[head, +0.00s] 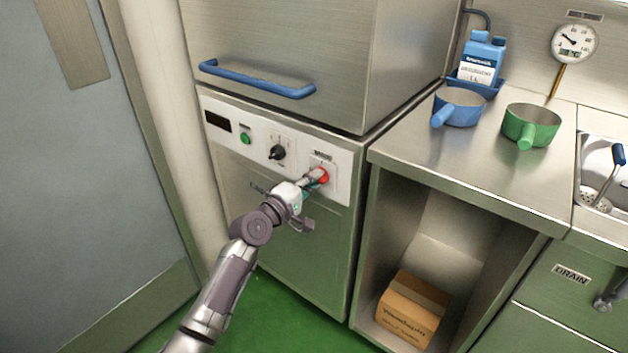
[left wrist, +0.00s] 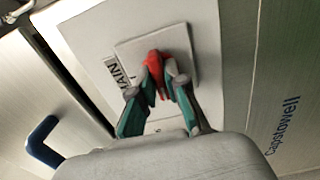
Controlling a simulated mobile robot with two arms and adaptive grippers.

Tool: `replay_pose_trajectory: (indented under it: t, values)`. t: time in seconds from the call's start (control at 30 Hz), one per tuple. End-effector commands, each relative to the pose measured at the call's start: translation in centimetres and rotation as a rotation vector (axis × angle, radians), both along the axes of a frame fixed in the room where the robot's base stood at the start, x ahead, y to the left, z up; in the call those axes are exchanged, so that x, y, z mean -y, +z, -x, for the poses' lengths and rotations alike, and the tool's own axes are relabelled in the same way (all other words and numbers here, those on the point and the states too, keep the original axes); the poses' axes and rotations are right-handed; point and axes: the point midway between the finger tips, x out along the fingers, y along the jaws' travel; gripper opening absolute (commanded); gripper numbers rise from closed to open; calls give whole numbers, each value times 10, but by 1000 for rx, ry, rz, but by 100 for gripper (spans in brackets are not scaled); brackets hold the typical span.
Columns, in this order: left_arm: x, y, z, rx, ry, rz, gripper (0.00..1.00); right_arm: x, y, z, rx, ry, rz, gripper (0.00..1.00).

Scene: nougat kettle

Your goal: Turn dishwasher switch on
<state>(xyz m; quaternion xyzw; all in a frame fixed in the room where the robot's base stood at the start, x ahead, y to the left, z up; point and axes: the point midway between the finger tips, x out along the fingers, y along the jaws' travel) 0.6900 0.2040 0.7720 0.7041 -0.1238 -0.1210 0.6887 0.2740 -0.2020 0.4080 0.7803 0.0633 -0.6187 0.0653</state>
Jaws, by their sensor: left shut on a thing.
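The dishwasher (head: 290,240) is a steel machine with a white control panel and a blue handle above it. The red main switch (head: 324,177) sits on a light square plate at the panel's right end. My left gripper (head: 318,180) is at this switch, its fingers closed around the red knob. In the left wrist view the red switch (left wrist: 156,70) shows between the two green-and-grey fingertips (left wrist: 160,82), beside a label reading MAIN. The fingers hide part of the knob, and I cannot tell its exact setting. My right gripper is not in view.
The panel also has a black knob (head: 278,152), a green button (head: 245,138) and a dark display (head: 217,121). On the counter at right stand a blue pan (head: 460,107), a green pan (head: 532,124) and a blue bottle (head: 482,58). A cardboard box (head: 410,308) lies below.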

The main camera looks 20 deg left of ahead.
Motion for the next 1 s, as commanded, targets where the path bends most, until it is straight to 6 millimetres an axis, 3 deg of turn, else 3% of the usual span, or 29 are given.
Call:
replay_pose_trajectory:
  t: [0.27, 0.6, 1.0]
  values:
    - [-1, -2, 0, 47, 0, -134, 0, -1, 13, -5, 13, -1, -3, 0]
    - [-1, -1, 0, 152, -1, -426, 0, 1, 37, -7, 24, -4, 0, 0]
    - [0, -1, 0, 281, -3, -783, 0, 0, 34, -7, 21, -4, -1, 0]
